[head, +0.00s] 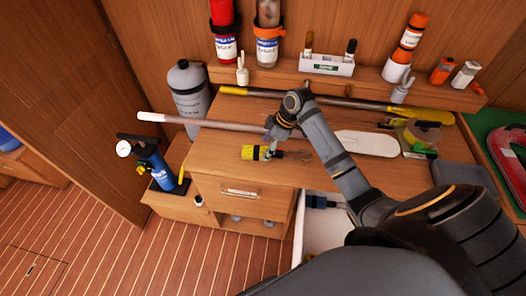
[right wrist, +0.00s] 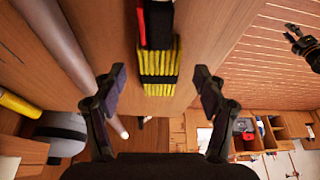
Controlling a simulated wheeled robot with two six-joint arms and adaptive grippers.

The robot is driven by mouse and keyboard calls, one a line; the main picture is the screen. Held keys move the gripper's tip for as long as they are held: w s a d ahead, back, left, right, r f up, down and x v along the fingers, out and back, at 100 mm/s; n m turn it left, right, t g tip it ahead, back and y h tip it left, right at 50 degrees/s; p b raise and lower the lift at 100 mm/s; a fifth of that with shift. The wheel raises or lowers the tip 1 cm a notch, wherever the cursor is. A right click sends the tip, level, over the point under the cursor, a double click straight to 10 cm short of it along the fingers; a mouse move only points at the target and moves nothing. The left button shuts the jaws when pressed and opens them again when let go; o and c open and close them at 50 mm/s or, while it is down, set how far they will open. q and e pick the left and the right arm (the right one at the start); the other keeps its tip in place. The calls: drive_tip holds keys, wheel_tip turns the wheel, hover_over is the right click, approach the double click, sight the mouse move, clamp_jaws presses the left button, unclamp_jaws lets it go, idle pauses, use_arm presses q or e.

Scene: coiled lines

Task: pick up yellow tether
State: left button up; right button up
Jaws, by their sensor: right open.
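The yellow tether (head: 252,153) is a coiled bundle with a dark band, lying on the wooden worktop near its front edge. In the right wrist view the tether (right wrist: 158,66) lies ahead, between the two fingers, with black and red parts at its far end. My right gripper (head: 270,147) is above the worktop at the tether's right end, pointing down. In the right wrist view its fingers (right wrist: 160,82) are wide apart with nothing held. A dark gripper-like part (right wrist: 303,42), probably my left gripper, shows small at the right edge of that view; its jaws are unclear.
A pole with a pale end (head: 190,121) lies behind the tether, and a yellow-ended pole (head: 350,102) lies farther back. A white paddle-shaped board (head: 366,144) lies to the right. An open drawer (head: 322,232) juts out below. A blue pump (head: 155,167) stands at left.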

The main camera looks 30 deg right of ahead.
drive_tip(key=shift+x, duration=1)
drive_tip(key=shift+r, duration=0.1)
clamp_jaws()
